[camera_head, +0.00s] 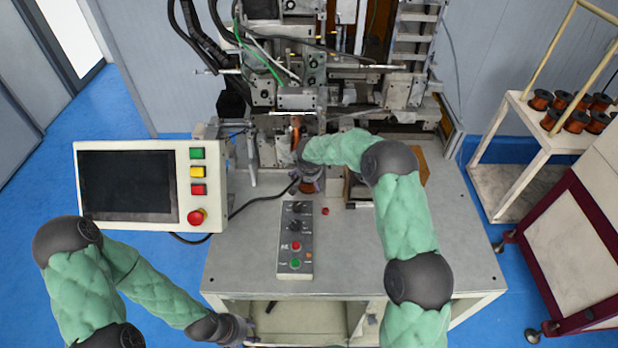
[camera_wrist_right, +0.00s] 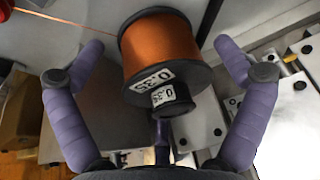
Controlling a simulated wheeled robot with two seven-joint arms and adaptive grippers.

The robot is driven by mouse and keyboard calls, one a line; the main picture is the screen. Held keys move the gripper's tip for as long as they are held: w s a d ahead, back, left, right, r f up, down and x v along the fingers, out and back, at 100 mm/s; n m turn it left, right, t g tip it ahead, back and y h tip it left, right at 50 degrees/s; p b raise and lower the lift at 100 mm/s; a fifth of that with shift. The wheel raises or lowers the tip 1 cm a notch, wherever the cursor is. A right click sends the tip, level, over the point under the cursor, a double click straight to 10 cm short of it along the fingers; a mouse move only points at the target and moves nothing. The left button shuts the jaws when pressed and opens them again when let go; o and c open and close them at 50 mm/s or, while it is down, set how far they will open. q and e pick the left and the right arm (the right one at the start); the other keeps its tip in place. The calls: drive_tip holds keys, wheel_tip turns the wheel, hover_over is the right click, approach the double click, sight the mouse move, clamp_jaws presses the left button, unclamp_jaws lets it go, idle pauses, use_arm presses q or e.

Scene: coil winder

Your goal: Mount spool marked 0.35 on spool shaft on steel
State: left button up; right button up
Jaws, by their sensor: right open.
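The spool marked 0.35 (camera_wrist_right: 160,50), wound with copper wire between black flanges, is in the right wrist view. Its label shows on the flange and again on the small black hub end facing me. My right gripper (camera_wrist_right: 158,47) is open, with purple fingers on both sides of the spool and visible gaps between. Another purple finger part is below the hub. In the head view my right gripper (camera_head: 308,182) is low at the front of the steel winding machine. The spool shaft is not clearly visible. My left gripper (camera_head: 236,330) is by the table's front edge, its fingers unclear.
A monitor panel (camera_head: 140,185) stands left and a button box (camera_head: 295,240) lies on the table (camera_head: 400,265). The winding machine (camera_head: 300,95) is behind. Several copper spools (camera_head: 575,122) stand on a white cart at right. The table's front right is clear.

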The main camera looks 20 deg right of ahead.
drive_tip(key=v, duration=1.2)
